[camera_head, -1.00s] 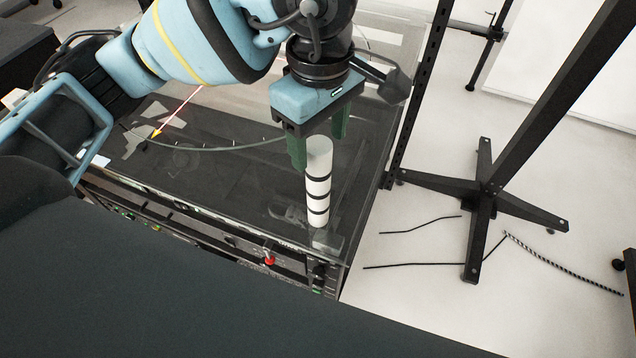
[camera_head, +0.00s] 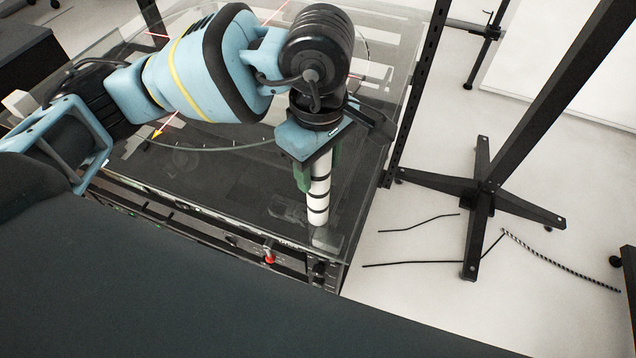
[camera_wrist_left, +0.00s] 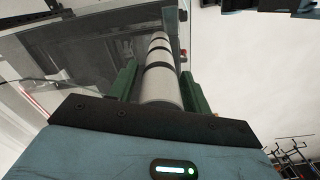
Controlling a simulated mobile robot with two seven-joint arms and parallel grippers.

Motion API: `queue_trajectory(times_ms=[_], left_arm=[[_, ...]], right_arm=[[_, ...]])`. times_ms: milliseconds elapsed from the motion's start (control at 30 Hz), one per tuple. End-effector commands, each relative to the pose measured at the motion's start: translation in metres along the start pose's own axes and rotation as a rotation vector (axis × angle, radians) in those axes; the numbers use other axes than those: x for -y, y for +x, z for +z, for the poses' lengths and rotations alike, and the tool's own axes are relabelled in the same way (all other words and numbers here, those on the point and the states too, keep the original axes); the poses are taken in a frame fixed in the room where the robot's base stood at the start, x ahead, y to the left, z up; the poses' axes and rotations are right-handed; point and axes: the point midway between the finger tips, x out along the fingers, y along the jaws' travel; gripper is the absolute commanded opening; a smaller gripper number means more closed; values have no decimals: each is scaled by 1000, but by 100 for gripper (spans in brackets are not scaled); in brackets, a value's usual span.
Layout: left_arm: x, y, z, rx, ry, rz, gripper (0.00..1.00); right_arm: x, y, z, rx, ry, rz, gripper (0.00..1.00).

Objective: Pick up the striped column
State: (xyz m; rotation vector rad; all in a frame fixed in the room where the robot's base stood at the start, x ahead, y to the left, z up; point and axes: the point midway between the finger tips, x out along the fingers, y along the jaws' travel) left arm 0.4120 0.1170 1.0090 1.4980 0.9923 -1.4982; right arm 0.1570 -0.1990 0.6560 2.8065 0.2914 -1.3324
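The striped column (camera_head: 319,201) is a white cylinder with black bands. It stands upright near the front right corner of the dark glass-topped table (camera_head: 230,190). My left gripper (camera_head: 317,176), with green fingers, points down over the column's upper part and hides its top. In the left wrist view the column (camera_wrist_left: 160,77) lies between the two fingers of the gripper (camera_wrist_left: 160,85), one on each side. The fingers look open, with a narrow gap on the left side; contact on the right side is hard to judge. My right gripper is not in view.
A black upright post (camera_head: 416,90) rises beside the table's right edge. A black stand with a cross-shaped foot (camera_head: 480,200) is on the pale floor to the right. A red knob (camera_head: 269,257) sits on the table's front panel. The tabletop left of the column is mostly clear.

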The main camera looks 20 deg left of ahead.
Motion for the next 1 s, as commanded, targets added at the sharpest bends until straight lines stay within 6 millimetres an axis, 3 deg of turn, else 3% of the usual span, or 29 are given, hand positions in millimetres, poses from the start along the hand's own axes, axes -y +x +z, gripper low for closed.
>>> queue_trajectory(times_ms=[33,367,767,1000], left_arm=[[0,0,0,0,0,0,42],[0,0,0,0,0,0,0],[0,-4,0,0,0,2,0],[-1,-28,0,0,-1,5,0]], right_arm=[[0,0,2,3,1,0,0],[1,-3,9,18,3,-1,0],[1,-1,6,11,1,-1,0],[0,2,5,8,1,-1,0]])
